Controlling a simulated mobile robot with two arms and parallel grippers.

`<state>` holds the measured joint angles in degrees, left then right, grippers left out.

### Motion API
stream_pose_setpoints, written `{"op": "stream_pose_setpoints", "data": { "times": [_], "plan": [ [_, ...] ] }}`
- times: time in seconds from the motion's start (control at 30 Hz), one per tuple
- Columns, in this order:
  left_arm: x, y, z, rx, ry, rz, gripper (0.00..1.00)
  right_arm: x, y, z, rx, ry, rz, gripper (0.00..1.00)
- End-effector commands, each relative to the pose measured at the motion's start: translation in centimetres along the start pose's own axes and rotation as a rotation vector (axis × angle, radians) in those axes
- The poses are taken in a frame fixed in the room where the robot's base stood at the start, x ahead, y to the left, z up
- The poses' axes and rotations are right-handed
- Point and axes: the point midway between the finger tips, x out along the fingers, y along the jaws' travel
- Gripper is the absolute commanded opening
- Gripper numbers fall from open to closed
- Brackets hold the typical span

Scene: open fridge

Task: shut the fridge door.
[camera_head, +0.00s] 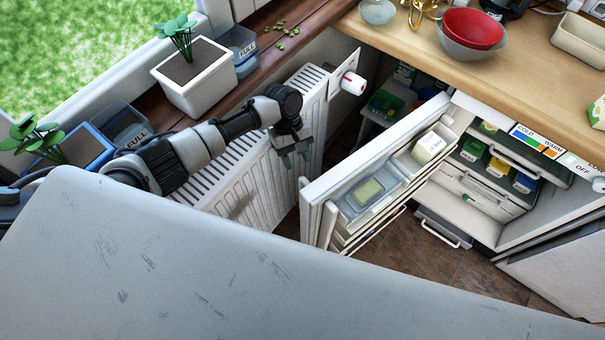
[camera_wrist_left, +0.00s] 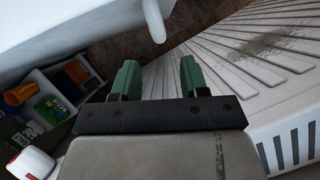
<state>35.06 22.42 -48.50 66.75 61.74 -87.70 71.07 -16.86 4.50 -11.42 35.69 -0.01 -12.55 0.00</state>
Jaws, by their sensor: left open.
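The white fridge door (camera_head: 375,145) stands wide open in the head view, its shelves facing right toward the fridge interior (camera_head: 490,165). A large white panel (camera_wrist_left: 70,30) at the top of the left wrist view appears to be the door's outer side. My left gripper (camera_head: 295,160) is between the radiator and the door's outer side, apart from the door. In the wrist view its two green fingertips (camera_wrist_left: 158,78) are spread with nothing between them. My right gripper is not in view.
A white radiator (camera_head: 255,170) stands close beside my left arm and gripper; it also fills the right of the wrist view (camera_wrist_left: 250,60). Door shelves hold a pale box (camera_head: 428,149) and a lidded container (camera_head: 369,191). An open drawer (camera_head: 443,228) is low inside the fridge.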

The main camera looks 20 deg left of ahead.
Motion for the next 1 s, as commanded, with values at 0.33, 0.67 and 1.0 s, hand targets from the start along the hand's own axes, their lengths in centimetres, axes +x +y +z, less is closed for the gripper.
{"op": "stream_pose_setpoints", "data": {
  "times": [0.33,0.67,1.0],
  "plan": [
    [6.4,0.0,0.0,0.0,-0.001,-0.001,0.44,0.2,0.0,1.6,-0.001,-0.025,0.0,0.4],
    [8.2,0.0,0.0,0.0,0.001,0.001,0.44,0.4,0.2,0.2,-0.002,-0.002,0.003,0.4],
    [8.1,0.0,0.0,0.001,0.0,0.001,0.18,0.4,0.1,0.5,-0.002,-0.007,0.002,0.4]
  ]
}}
